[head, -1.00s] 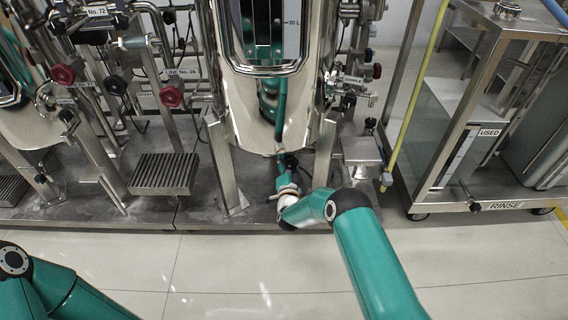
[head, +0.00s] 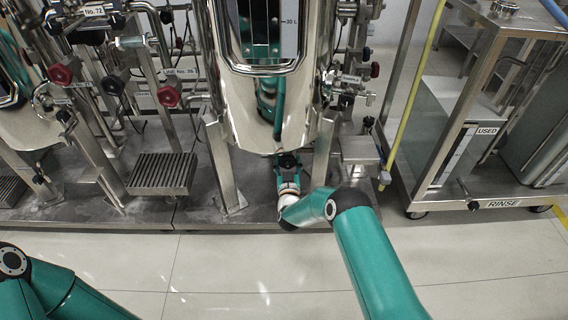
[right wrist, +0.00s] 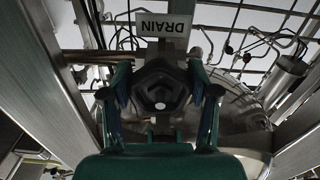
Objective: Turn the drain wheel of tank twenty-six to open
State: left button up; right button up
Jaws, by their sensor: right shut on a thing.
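The steel tank (head: 268,110) stands in the middle of the head view, with a "LINE No. 26" plate (head: 165,72) on the pipework at its left. The black drain wheel (right wrist: 160,92) is in the middle of the right wrist view, with a DRAIN sign (right wrist: 164,25) behind it. My right gripper (head: 288,165) reaches under the tank, and its two fingers (right wrist: 160,90) are shut on the wheel, one on each side. The head view barely shows the wheel beneath the tank. Only a piece of my left arm shows at lower left; its gripper is out of view.
Steel tank legs (head: 222,165) stand on both sides of my right wrist. Red-handled valves (head: 168,96) and a slatted step (head: 163,172) are at left. A RINSE cart (head: 470,200) and a yellow hose (head: 405,110) are at right. The floor in front is clear.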

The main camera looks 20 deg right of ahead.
jog(key=shift+a+r+n, duration=0.15)
jog(key=shift+n, duration=1.95)
jog(key=shift+w, duration=0.1)
jog(key=o, duration=1.2)
jog(key=shift+c, duration=0.2)
jog(key=shift+s, duration=0.2)
jog(key=v, duration=1.1)
jog(key=shift+s, duration=0.35)
